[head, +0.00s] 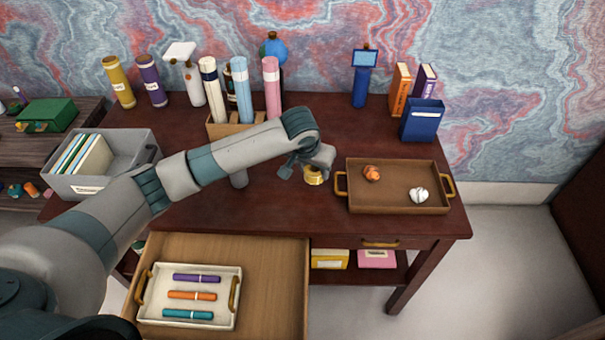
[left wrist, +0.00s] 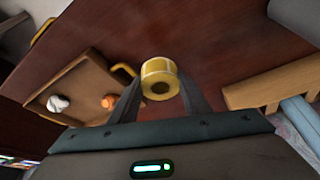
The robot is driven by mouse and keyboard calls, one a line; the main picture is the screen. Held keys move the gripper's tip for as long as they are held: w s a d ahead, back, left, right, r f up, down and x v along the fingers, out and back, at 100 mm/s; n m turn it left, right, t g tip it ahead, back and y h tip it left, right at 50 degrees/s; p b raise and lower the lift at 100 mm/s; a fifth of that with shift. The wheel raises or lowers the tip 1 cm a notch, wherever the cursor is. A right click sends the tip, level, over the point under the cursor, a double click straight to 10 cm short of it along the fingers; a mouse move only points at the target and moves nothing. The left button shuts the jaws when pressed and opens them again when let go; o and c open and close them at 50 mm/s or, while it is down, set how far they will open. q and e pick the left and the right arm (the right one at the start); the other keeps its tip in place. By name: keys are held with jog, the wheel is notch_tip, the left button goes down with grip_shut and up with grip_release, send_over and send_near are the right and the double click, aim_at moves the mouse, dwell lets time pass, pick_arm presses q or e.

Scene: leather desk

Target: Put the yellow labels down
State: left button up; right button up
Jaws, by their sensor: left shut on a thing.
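The yellow labels (head: 314,175) are a small yellow roll with a dark hollow core. In the left wrist view the roll (left wrist: 159,78) sits between the two dark fingertips. My left gripper (head: 307,165) is shut on the roll, over the desk just left of the brown tray. The left gripper also shows in its own wrist view (left wrist: 160,88). I cannot tell whether the roll touches the desk top. My right gripper is in neither view.
The brown tray (head: 395,206) holds an orange-brown lump (head: 371,173) and a white crumpled lump (head: 419,195). An open drawer (head: 272,270) holds a white tray (head: 150,318) with colored tubes. A wooden holder with rolls (head: 222,130) stands behind my arm. The desk's back middle (head: 320,115) is clear.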

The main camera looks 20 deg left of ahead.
pick_arm(q)
jog(key=a+f, duration=0.1)
jog(key=w+a+f, duration=0.1)
jog(key=a, duration=0.1)
jog(key=shift+a+p, duration=0.15)
jog(key=shift+p, duration=0.2)
jog(key=shift+f, duration=0.1)
notch_tip(320, 180, down, 3)
jog(key=shift+f+p, duration=0.15)
jog(key=shift+p, duration=0.55)
jog(key=shift+f, duration=0.3)
jog(key=o, duration=1)
jog(key=shift+f, duration=0.1)
